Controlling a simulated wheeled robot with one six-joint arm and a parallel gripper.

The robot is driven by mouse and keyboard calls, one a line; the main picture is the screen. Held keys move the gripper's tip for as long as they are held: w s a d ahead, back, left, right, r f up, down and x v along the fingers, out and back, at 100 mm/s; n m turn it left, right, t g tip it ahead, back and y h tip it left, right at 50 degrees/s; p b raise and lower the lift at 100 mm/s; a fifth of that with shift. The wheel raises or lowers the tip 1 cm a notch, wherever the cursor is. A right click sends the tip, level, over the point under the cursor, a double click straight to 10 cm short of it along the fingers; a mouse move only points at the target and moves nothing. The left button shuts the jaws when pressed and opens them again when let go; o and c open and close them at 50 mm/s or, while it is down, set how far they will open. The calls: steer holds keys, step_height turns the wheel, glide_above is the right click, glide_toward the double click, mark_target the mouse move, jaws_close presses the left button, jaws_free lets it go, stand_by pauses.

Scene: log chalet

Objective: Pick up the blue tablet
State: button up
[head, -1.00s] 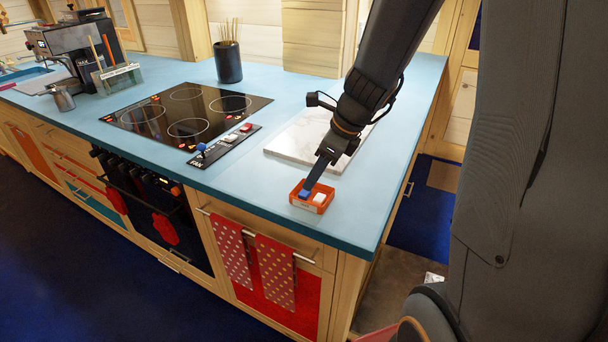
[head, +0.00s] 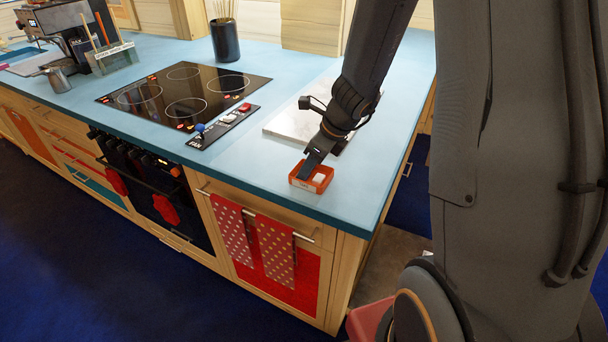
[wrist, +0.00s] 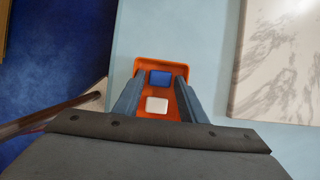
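The blue tablet (wrist: 160,77) lies in a small orange tray (wrist: 176,67), toward its far end in the wrist view. A white tablet (wrist: 157,104) lies in the same tray, nearer to me. My gripper (wrist: 155,88) is open, with one finger at each side of the tablets. It is low at the tray, and no tablet is seen held. In the head view the gripper (head: 308,175) reaches down into the orange tray (head: 312,188) at the counter's front right. There the white tablet (head: 319,178) shows, while the blue one is hidden behind the gripper.
A marble board (head: 290,125) lies behind the tray. A black cooktop (head: 185,95) with a switch panel (head: 225,125) is to the left. The blue counter (head: 250,175) is clear around the tray. Polka-dot towels (head: 275,255) hang below its front edge.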

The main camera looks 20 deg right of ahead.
steer(key=shift+c, duration=0.3)
steer(key=c, duration=0.8)
steer(key=shift+o, duration=0.2)
